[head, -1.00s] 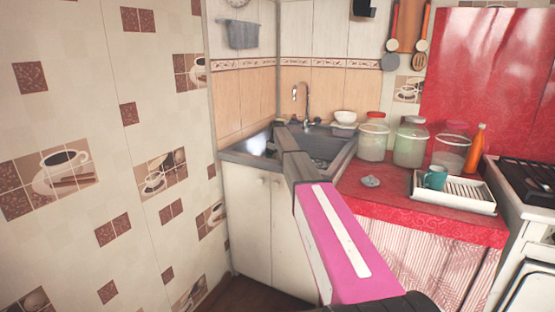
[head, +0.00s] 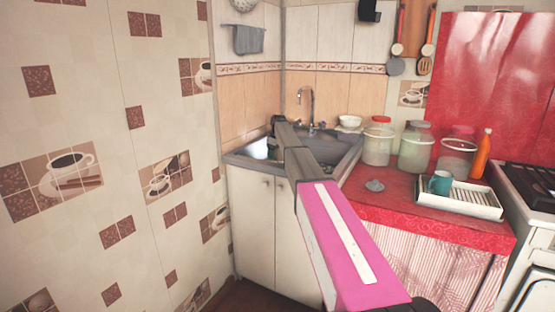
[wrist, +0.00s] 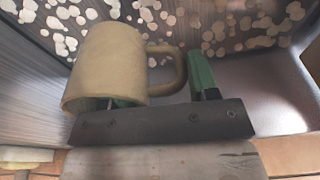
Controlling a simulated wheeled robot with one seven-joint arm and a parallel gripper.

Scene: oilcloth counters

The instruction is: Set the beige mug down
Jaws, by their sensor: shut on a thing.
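The beige mug (wrist: 105,65) fills the upper left of the wrist view, tilted, with its handle to the right. My gripper (wrist: 165,85) is shut on it, with one green finger by the handle and the other partly hidden behind the mug body. The exact grip point cannot be told. In the head view my arm reaches over the grey corner sink (head: 246,164). The mug cannot be made out there. No contact between the mug and a surface shows.
Several jars (head: 378,142), a white bowl (head: 350,121), a grey lid (head: 375,185) and a dish rack (head: 465,202) with a teal mug (head: 440,183) stand right of the sink. A faucet (head: 308,103) rises behind it. The red counter (head: 395,208) has free room near its front.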

